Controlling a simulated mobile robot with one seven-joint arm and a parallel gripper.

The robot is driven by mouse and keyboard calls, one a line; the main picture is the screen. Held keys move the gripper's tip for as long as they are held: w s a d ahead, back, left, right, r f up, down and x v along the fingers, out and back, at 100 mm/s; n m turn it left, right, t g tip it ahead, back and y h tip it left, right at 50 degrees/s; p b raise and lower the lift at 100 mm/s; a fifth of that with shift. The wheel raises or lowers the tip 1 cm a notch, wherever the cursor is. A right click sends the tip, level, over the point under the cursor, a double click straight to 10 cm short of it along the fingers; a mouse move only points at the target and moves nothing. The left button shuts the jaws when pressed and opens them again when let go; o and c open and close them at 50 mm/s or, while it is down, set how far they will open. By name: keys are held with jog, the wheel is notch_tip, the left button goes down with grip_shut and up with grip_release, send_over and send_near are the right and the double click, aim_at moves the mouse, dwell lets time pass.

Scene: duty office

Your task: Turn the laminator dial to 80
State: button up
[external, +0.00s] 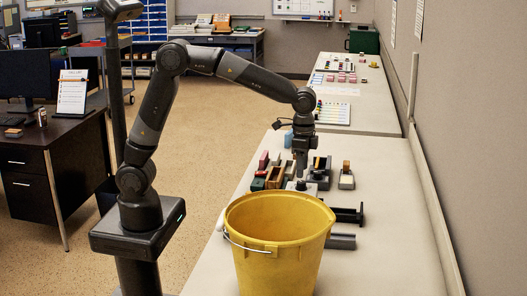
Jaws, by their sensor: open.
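My gripper (301,171) points straight down over the long pale table, among small desk items behind the yellow bucket. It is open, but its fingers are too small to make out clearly. Just below it is a light grey piece with a dark knob-like top (300,186); I cannot tell whether this is the laminator dial or whether the fingers touch it. No dial marking or number is readable. The laminator cannot be clearly identified; the bucket hides part of the table in front of the gripper.
The large yellow bucket (278,232) stands at the table's near end. Dark bars (348,214) stick out to its right. The table's right side (385,200) is clear.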

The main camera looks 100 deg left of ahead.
aim_at(300, 182)
notch_tip(300, 182, up, 6)
jog(key=shift+r, duration=0.2)
jog(key=s+d+r+t, duration=0.1)
jog(key=s+d+r, duration=0.1)
jog(key=s, duration=0.6)
jog(key=s+d+r+t, duration=0.1)
jog(key=s+r+t, duration=0.15)
jog(key=s, duration=0.45)
jog(key=s+d+f+t, duration=0.1)
jog(key=s+f, duration=0.1)
jog(key=s, duration=0.5)
jog(key=s+d+f+n+t, duration=0.1)
jog(key=s+f, duration=0.2)
jog(key=s, duration=0.5)
jog(key=shift+c, duration=0.3)
dwell(1.0)
